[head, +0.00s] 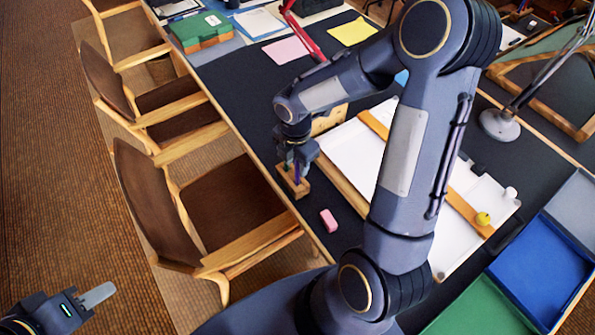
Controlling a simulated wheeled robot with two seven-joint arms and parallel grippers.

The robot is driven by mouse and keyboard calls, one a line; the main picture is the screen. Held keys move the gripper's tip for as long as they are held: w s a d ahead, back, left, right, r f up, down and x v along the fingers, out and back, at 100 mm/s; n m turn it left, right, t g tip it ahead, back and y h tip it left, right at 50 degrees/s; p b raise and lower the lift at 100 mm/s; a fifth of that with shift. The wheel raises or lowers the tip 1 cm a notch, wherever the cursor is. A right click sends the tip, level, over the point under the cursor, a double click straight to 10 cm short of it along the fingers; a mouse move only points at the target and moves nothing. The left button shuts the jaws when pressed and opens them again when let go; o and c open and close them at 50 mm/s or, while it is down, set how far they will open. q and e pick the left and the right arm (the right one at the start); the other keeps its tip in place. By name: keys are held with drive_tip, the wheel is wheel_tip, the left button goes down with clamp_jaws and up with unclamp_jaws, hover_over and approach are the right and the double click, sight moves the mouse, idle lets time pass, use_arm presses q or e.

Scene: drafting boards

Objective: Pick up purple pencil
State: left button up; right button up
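A small wooden block holder (299,191) stands near the left edge of the dark table. A slim purple pencil (297,173) shows upright in it, partly hidden by my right gripper. My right gripper (296,166) points down right over the holder, with its fingers around or just beside the pencil. I cannot tell whether they are closed on it. A dark green bit shows beside the fingers. My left gripper (98,296) is low at the far left, away from the table, with no object visible in it; its opening cannot be made out.
A pink eraser (328,220) lies near the holder. A drawing board (352,158) with a wooden bar lies to the right, partly behind my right arm. Blue and green trays (541,262) are at lower right. Wooden chairs (230,195) line the table's left side.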

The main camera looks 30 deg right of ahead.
sight(297, 170)
wheel_tip(297, 170, down, 4)
drive_tip(key=shift+s+d+r, duration=0.1)
drive_tip(key=shift+d+r, duration=0.05)
drive_tip(key=shift+r, duration=0.05)
clamp_jaws()
